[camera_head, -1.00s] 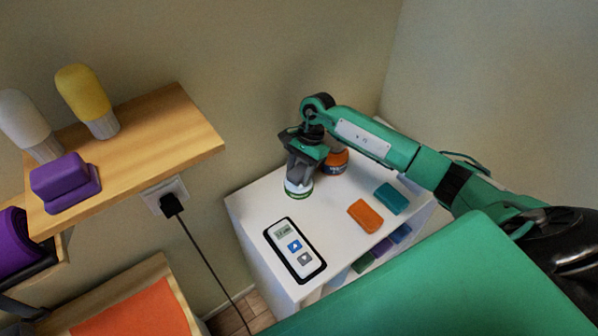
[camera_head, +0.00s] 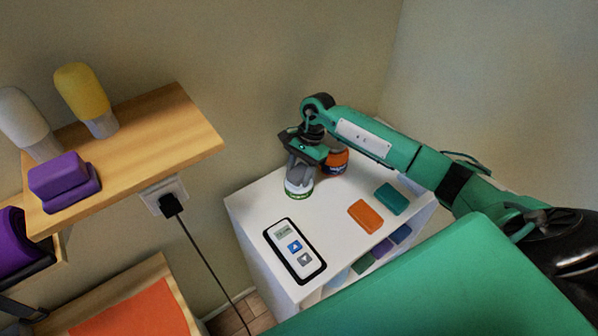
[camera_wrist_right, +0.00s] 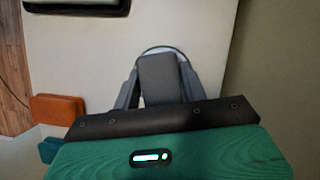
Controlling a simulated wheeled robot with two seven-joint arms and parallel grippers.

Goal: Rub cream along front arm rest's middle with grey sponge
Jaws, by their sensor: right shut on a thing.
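My right gripper (camera_head: 300,178) points down at the white cabinet top, shut on the grey sponge (camera_wrist_right: 160,80), a grey block between its fingers in the right wrist view. The sponge is directly over a round, pale open container with a green rim (camera_head: 299,194), probably the cream. Its thin rim arcs behind the sponge in the wrist view. Whether the sponge touches the cream is hidden. A green padded surface (camera_head: 450,285) fills the lower right of the head view; I cannot tell whether it belongs to the arm rest. My left gripper is out of view.
The white cabinet top (camera_head: 255,205) also holds an orange jar (camera_head: 335,163), an orange block (camera_head: 365,216), a teal block (camera_head: 391,199) and a remote (camera_head: 295,251). A wooden shelf (camera_head: 165,135) with a purple block (camera_head: 63,187) juts out left, above a plugged-in cable (camera_head: 205,250).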

